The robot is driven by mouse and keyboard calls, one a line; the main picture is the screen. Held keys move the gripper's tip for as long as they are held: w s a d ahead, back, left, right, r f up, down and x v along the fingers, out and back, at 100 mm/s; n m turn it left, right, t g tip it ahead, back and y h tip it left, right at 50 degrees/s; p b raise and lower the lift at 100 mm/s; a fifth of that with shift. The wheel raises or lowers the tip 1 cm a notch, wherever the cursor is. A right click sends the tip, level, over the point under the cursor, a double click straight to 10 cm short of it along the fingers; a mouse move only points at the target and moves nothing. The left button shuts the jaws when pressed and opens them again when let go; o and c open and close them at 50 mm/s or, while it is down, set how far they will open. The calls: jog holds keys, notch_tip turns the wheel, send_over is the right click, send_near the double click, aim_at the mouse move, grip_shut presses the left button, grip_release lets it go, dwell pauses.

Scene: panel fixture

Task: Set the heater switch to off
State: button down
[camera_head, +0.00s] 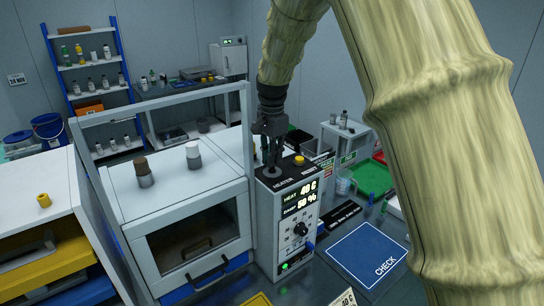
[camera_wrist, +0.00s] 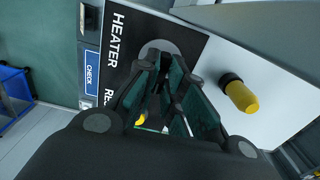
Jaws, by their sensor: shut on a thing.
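The heater switch has a grey round base (camera_head: 271,173) on the black top plate of the control box (camera_head: 291,215), beside the word HEATER. In the wrist view the grey base (camera_wrist: 160,46) shows just past my fingers. My gripper (camera_head: 271,160) points down over the switch. In the wrist view my gripper (camera_wrist: 166,88) is shut on the switch's lever, which the fingers mostly hide. I cannot tell which position the lever is in. The box's display reads HEAT 40 C and DAMP 50 %.
A yellow button (camera_head: 299,160) sits on the same plate. A chamber with a glass door (camera_head: 195,245) stands left of the box, with brown-topped (camera_head: 142,168) and white-topped (camera_head: 193,152) pieces on it. A blue CHECK mat (camera_head: 368,255) lies to the right. My arm hides the right side.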

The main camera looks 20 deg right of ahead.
jog(key=n, duration=0.4)
jog(key=shift+n, duration=0.4)
jog(key=n, duration=0.4)
jog(key=shift+n, duration=0.3)
jog(key=n, duration=0.4)
jog(key=shift+n, duration=2.1)
jog(key=shift+f, duration=0.1)
jog(key=c, duration=1.5)
grip_release()
